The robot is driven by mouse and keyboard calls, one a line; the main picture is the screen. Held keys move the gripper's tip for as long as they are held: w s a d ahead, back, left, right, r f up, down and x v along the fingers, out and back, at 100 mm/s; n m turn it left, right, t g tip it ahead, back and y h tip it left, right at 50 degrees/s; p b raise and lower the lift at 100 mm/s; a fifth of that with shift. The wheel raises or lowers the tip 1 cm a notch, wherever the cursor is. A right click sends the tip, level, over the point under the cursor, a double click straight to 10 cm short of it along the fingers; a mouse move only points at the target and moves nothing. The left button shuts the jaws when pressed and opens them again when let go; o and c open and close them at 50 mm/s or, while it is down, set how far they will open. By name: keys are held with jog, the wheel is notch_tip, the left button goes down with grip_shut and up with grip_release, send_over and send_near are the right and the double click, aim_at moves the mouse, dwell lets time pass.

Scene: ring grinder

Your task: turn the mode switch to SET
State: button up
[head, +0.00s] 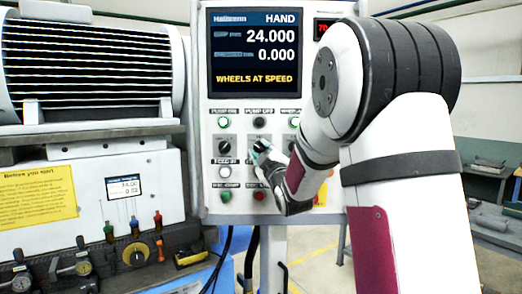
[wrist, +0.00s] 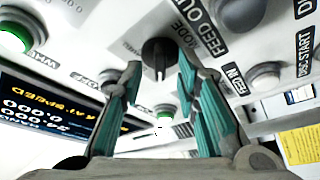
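The mode switch is a round black knob with a ridge, beside a MODE label in the wrist view (wrist: 158,50). In the head view the knob (head: 260,146) is on the panel's knob row, partly covered by my gripper (head: 260,158). My gripper's teal fingers also show in the wrist view (wrist: 159,63). They are open, one on each side of the knob, with gaps visible. I cannot tell whether either fingertip touches it. The knob's position marks are not legible. The screen (head: 255,50) reads HAND and WHEELS AT SPEED.
A second black knob (head: 224,148) sits left of my gripper on the panel. Lit push buttons (head: 223,122) lie above, and a green button (head: 226,195) and a red button (head: 259,195) below. The grinder housing (head: 90,70) stands at the left.

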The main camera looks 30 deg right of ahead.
jog(key=shift+w, duration=0.25)
grip_shut()
jog(key=shift+d+r, duration=0.1)
